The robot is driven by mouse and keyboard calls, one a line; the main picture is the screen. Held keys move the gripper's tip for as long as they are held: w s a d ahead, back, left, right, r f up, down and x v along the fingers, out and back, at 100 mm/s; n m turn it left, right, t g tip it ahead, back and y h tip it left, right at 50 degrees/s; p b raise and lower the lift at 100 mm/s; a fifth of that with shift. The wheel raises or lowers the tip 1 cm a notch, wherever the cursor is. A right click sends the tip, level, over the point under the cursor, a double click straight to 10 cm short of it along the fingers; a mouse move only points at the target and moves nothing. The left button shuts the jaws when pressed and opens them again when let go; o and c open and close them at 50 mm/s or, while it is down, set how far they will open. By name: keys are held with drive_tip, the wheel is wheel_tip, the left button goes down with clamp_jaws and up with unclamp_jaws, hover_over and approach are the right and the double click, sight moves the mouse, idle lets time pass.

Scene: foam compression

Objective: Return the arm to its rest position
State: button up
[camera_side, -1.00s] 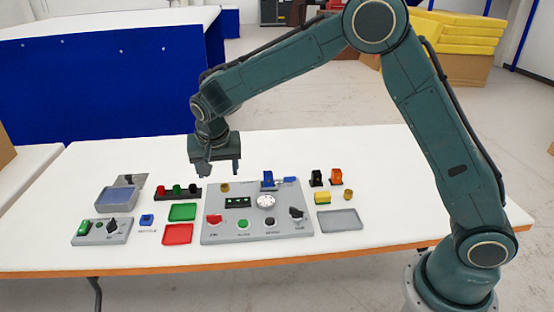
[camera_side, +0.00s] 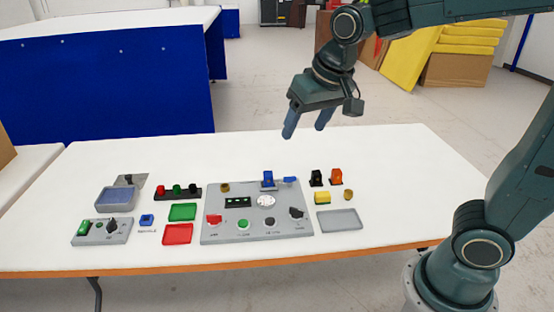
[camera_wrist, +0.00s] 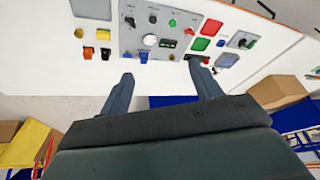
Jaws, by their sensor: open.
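My gripper (camera_side: 306,134) is high above the back edge of the white table (camera_side: 400,160) in the side view, with nothing between its fingers. In the wrist view its two fingers (camera_wrist: 164,88) are spread apart and empty. The grey control panel (camera_side: 220,220) lies on the table below and in front of it. The panel also shows in the wrist view (camera_wrist: 185,22), with the table's objects apart from the fingers.
Red (camera_side: 178,234) and green (camera_side: 183,212) trays and a grey tray (camera_side: 340,220) lie beside the panel. Black (camera_side: 316,178) and orange (camera_side: 336,176) connectors stand behind. Yellow foam and boxes (camera_side: 455,65) sit on the floor at back right. The air around my gripper is clear.

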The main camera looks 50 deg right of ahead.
drive_tip(key=s+d+f+n+t, duration=0.1)
drive_tip(key=s+n, duration=0.2)
drive_tip(key=s, duration=1.2)
drive_tip(key=shift+s+n+y, duration=0.3)
drive_tip(key=shift+s+y, duration=0.1)
